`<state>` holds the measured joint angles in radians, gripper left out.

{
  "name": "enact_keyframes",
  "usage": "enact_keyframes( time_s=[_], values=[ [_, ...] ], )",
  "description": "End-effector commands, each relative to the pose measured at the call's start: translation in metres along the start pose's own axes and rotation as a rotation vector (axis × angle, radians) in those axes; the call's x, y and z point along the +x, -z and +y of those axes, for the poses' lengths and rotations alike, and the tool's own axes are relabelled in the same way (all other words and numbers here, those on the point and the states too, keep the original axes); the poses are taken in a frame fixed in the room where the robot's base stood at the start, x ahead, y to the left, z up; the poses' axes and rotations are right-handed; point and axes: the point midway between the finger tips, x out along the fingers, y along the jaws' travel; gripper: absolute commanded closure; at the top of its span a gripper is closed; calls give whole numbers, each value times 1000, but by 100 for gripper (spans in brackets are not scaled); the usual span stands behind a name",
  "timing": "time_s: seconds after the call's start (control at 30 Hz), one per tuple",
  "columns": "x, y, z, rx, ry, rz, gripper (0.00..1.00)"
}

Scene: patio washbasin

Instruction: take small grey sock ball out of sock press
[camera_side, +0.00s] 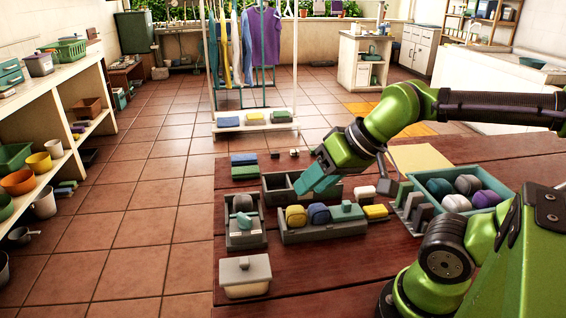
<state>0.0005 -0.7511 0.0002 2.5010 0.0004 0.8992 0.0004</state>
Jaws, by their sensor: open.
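My gripper (318,180), with teal fingers, is open and hangs above the back edge of the long grey divided tray (310,235). No object shows between its fingers. A narrow grey box (246,240) on the left of the table holds a teal piece and a small pale grey-blue rounded piece (243,219). This may be the sock press with the small grey sock ball, but I cannot tell for sure. My gripper is to the right of this box and higher, apart from it. A grey slotted block (411,209) stands on the right.
The long tray holds yellow, dark blue and teal items. A teal crate (437,176) with several sock balls stands at right. A lidded grey box (245,277) is at the front left. Folded cloths (244,166) lie behind. The front middle of the table is clear.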

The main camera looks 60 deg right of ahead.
Motion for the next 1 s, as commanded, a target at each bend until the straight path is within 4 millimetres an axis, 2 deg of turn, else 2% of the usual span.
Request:
enact_keyframes(
  time_s=[0.07, 0.2, 0.47, 0.6, 0.67, 0.77, 1.0],
  values=[
    [0, 0, 0, 0, 0, 0, 54],
    [0, 0, 0, 0, 0, -1, 36],
    [1, 0, 0, 0, -1, -4, 36],
    [15, -1, 4, 16, -26, -63, 36],
    [23, 9, 4, 27, -40, -90, 36],
    [38, 36, 3, 55, -73, -146, 36],
    [88, 111, 11, 152, -187, -284, 36]
  ],
)
